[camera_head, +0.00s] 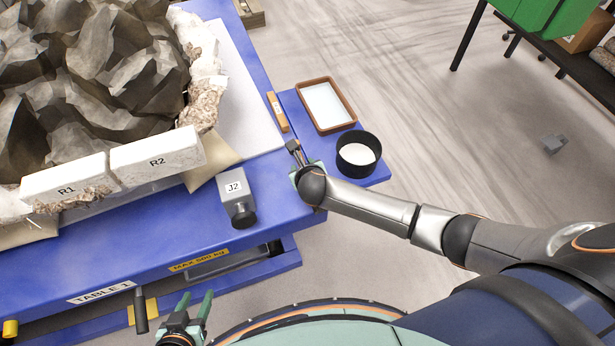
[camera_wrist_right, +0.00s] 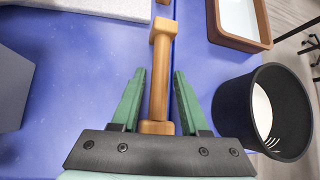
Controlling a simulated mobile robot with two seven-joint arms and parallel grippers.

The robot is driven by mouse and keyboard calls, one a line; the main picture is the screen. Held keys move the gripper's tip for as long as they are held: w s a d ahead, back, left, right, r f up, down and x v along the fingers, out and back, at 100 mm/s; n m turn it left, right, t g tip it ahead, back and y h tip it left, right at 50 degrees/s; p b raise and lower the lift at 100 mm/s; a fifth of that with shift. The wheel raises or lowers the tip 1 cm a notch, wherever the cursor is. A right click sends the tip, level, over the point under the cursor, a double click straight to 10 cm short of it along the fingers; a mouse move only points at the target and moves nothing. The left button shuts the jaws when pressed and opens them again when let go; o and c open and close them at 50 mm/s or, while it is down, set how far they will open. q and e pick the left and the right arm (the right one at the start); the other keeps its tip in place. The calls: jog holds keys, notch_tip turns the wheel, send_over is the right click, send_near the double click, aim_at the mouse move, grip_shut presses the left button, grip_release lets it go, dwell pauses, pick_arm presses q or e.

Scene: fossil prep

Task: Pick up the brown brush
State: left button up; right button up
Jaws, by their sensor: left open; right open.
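The brown brush (camera_head: 277,112) lies on the blue table near its right edge, beside the white sheet. In the right wrist view the brush (camera_wrist_right: 160,80) runs lengthwise between my right gripper's fingers (camera_wrist_right: 159,76). They are apart, one on each side, with small gaps and no visible grip. In the head view my right gripper (camera_head: 296,150) is at the near end of the brush; its fingers are small there. My left gripper (camera_head: 196,298) is open and empty at the bottom, in front of the table.
A brown-rimmed tray (camera_head: 349,112) and a black round container (camera_head: 343,163) stand on the blue side shelf, right of the brush. A grey J2 device (camera_head: 236,190) is left of my right gripper. White blocks R1 (camera_head: 70,182) and R2 (camera_head: 158,157) border the large rock (camera_head: 125,70).

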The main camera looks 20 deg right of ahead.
jog(key=shift+w+f, duration=0.15)
jog(key=shift+f, duration=0.05)
grip_shut()
dwell(0.3)
dwell(1.1)
